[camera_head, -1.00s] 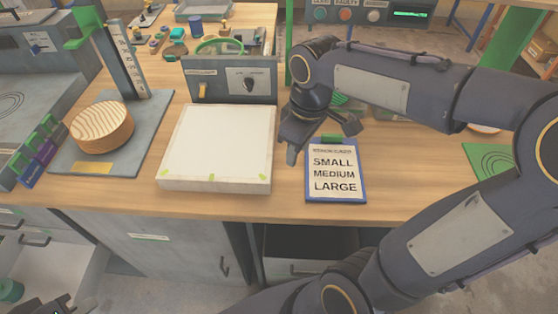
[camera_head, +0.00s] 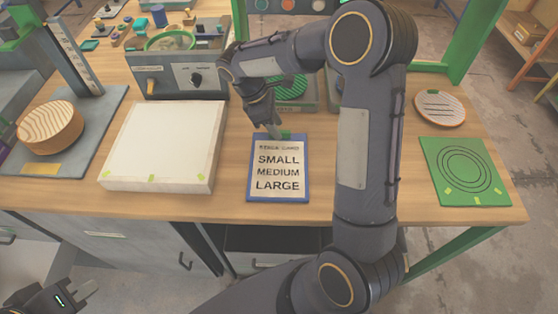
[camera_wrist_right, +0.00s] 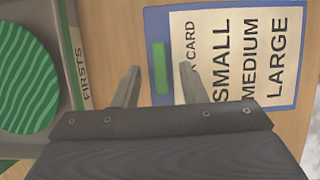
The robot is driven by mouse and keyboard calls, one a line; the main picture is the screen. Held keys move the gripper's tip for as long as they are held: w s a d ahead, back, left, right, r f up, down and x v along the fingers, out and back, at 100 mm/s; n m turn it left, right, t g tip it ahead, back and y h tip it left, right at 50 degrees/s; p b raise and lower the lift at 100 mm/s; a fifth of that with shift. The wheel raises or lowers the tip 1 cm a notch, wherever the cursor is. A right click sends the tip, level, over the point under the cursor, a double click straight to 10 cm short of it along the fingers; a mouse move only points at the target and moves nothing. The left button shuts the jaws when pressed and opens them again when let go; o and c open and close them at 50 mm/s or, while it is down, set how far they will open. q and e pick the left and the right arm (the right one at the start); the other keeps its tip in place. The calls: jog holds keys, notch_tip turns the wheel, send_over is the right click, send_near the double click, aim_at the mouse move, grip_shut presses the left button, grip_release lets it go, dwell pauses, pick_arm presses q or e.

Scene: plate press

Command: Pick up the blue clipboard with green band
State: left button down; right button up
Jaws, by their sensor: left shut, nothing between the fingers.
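The blue clipboard (camera_head: 278,177) lies flat on the wooden bench, with a cream sheet reading SMALL, MEDIUM, LARGE. Its green band (camera_head: 286,134) is at its far edge. In the right wrist view the clipboard (camera_wrist_right: 240,55) is at upper right, and the green band (camera_wrist_right: 160,68) shows between the fingertips. My right gripper (camera_wrist_right: 160,80) is open and empty there; in the head view it (camera_head: 273,130) points down at the far edge of the clipboard. Whether it touches is unclear. My left gripper (camera_head: 80,293) is shut and empty at the lower left, below the bench front.
A white slab (camera_head: 165,145) lies left of the clipboard. Behind are a grey control box (camera_head: 175,78) and a tray with a green striped disc (camera_wrist_right: 25,80). A green mat (camera_head: 465,170) and striped round plate (camera_head: 440,107) lie right. Bench around the clipboard's near side is clear.

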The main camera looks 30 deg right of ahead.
jog(key=shift+x, duration=0.85)
jog(key=shift+c, duration=0.2)
jog(key=shift+a, duration=0.1)
grip_shut()
jog(key=shift+r, duration=0.15)
